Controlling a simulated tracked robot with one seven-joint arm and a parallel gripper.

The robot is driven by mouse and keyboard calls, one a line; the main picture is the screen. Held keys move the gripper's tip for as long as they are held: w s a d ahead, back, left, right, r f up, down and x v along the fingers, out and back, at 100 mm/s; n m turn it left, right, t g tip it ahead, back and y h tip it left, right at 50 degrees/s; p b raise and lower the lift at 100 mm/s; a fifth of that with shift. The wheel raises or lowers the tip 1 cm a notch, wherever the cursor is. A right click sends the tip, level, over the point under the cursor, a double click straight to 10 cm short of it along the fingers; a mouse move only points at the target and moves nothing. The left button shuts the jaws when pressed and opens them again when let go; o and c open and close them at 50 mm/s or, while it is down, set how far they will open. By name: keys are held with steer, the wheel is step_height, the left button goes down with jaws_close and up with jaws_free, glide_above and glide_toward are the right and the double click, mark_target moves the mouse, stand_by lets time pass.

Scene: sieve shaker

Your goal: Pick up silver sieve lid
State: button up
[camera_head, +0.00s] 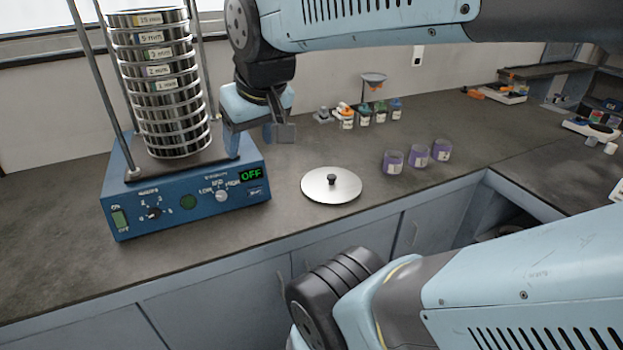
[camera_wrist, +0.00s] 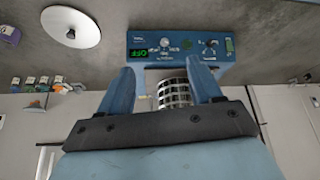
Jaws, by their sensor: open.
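The silver sieve lid (camera_head: 318,187) is a round flat disc with a black knob (camera_head: 331,179) at its centre. It lies on the dark worktop, to the right of the blue sieve shaker (camera_head: 187,201). My gripper (camera_head: 272,132) is in the air behind the lid and to its left, beside the shaker, apart from the lid. In the wrist view the lid (camera_wrist: 84,27) is at the top left, outside the fingers. My gripper (camera_wrist: 165,85) is open there, with the shaker and its sieve stack (camera_wrist: 174,93) showing beyond and between the fingers.
Several stacked sieves (camera_head: 165,85) stand on the shaker between upright rods. Its display reads OFF. Purple-labelled jars (camera_head: 418,156) stand right of the lid. Several small bottles (camera_head: 365,116) stand near the back wall. The worktop around the lid is clear; its front edge is close.

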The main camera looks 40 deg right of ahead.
steer(key=w+d+f+g+h, duration=0.2)
steer(key=w+d+f, duration=0.2)
steer(key=w+d, duration=0.3)
steer(key=y, duration=0.2)
glide_toward(332, 176)
steer(key=shift+t, duration=0.4)
steer(key=shift+s+x, duration=0.2)
steer(key=shift+x, duration=2)
steer(key=shift+s+x, duration=0.2)
steer(key=shift+x, duration=1.95)
steer(key=shift+a+f, duration=0.1)
steer(key=shift+f, duration=0.05)
steer(key=shift+c, duration=0.4)
jaws_close()
